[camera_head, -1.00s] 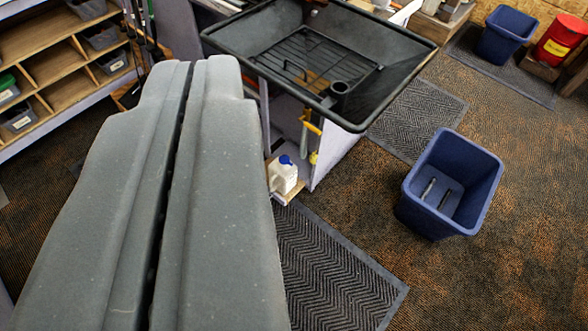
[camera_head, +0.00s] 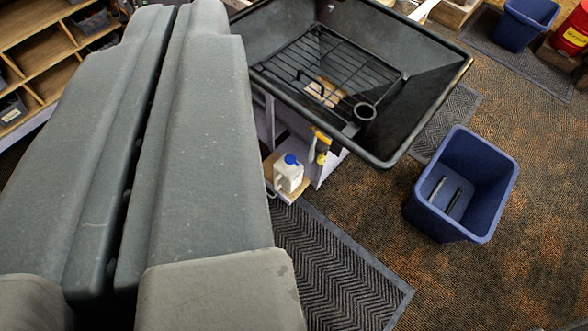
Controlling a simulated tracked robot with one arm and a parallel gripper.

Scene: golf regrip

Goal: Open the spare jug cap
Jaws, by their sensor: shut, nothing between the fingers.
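The spare jug (camera_head: 288,176) is a small white jug with a blue cap (camera_head: 290,159). It stands upright on a low wooden shelf below the black tray, and the cap is on it. My gripper (camera_head: 178,8) fills the left of the view, its two grey fingers shut together with only a thin dark gap between them. It is empty. The jug shows just to the right of the fingers, well apart from them and farther down.
A black tray with a wire rack (camera_head: 428,92) overhangs the jug's shelf. A blue bin (camera_head: 413,211) stands on the carpet at right. A ribbed mat (camera_head: 335,262) lies in front. Cubby shelves (camera_head: 40,38) stand upper left.

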